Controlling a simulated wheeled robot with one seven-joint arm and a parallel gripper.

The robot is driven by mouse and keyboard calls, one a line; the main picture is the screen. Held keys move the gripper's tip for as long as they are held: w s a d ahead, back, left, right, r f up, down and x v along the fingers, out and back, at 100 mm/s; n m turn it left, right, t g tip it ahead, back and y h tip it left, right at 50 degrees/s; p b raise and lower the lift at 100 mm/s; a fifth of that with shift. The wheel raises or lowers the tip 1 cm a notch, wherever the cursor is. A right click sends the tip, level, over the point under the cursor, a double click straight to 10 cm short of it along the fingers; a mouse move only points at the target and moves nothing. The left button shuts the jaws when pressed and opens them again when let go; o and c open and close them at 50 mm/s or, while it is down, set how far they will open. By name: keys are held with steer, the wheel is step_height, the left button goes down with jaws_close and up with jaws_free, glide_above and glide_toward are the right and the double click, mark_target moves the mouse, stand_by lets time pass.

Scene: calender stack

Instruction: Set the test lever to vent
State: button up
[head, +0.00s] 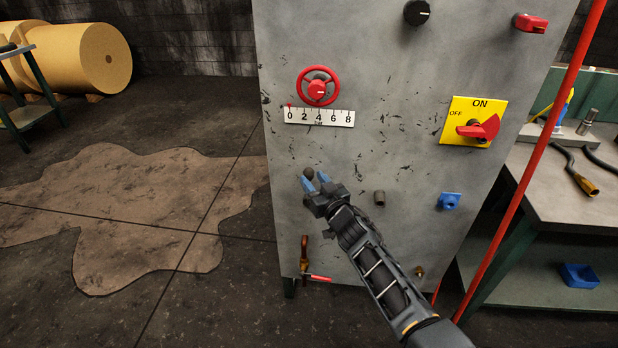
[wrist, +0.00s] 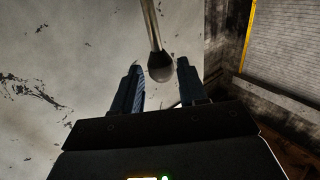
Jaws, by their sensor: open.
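A lever with a metal rod and a dark ball knob (wrist: 160,72) shows in the wrist view, the knob between my two fingertips. In the head view the dark knob (head: 308,173) shows at the tips of my gripper (head: 316,180), in front of the grey panel (head: 400,100). My gripper is open, with a gap visible between the knob and each finger in the wrist view. Whether either finger touches the knob cannot be told. The lever's base and any vent marking are hidden or not readable.
Above are a red handwheel (head: 317,88) and a 0–8 bar scale (head: 319,116). To the right are a red switch on a yellow plate (head: 476,122) and a blue fitting (head: 449,201). A red-handled valve (head: 318,278) sits low left. A red pole (head: 535,155) stands at right.

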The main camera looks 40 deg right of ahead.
mark_target(311, 178)
steer(key=shift+b+x, duration=0.45)
steer(key=shift+x, duration=1.35)
steer(key=shift+c, duration=0.4)
jaws_close()
